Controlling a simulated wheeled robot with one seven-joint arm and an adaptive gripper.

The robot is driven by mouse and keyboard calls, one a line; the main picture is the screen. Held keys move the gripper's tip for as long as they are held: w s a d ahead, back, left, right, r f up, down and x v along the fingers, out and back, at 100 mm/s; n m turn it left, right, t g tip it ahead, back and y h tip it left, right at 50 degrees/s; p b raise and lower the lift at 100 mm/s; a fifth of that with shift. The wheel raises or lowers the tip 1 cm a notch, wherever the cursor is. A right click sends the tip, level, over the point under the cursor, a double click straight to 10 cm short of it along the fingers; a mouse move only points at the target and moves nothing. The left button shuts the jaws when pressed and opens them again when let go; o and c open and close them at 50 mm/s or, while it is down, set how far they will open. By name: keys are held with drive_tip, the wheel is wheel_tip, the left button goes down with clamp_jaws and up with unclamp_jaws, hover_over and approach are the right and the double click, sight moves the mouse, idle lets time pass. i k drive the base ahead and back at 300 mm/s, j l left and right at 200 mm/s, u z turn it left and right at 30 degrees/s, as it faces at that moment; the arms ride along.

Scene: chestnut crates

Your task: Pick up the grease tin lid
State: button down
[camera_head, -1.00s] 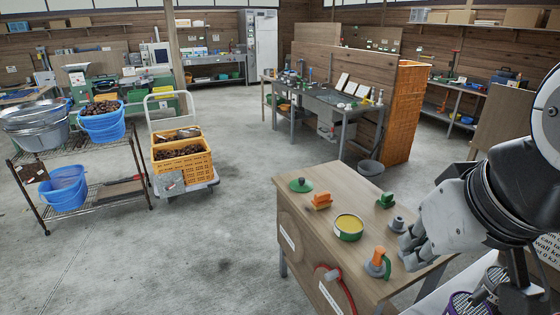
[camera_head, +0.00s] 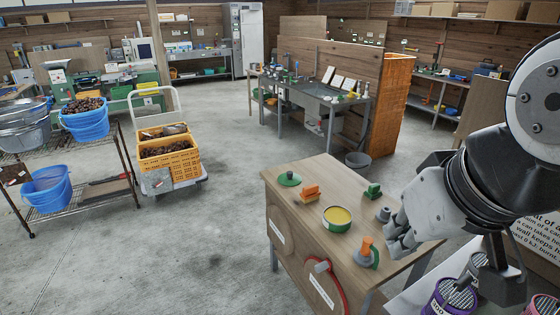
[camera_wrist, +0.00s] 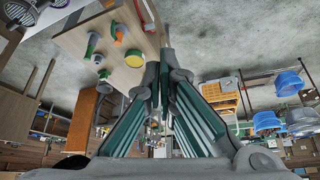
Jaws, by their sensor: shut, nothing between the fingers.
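The grease tin lid looks to be the flat green disc with a knob (camera_head: 289,179), lying near the far left corner of the wooden bench (camera_head: 315,172). The open tin with yellow contents (camera_head: 338,219) stands apart from it, nearer the bench middle. My gripper (camera_head: 399,238) is shut and empty, at the right side of the bench beside a grey piece (camera_head: 383,214), well right of the lid. In the wrist view, my fingers (camera_wrist: 164,75) cover the middle, and I cannot make out the lid there.
A trolley with yellow crates (camera_head: 170,163) stands left; open floor lies between.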

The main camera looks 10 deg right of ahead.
sight(289, 178)
drive_tip(key=i+j, duration=1.1)
drive_tip(key=i, duration=0.15)
drive_tip(key=i+j+z, duration=0.8)
drive_tip(key=j, duration=0.35)
drive_tip(key=z, duration=0.8)
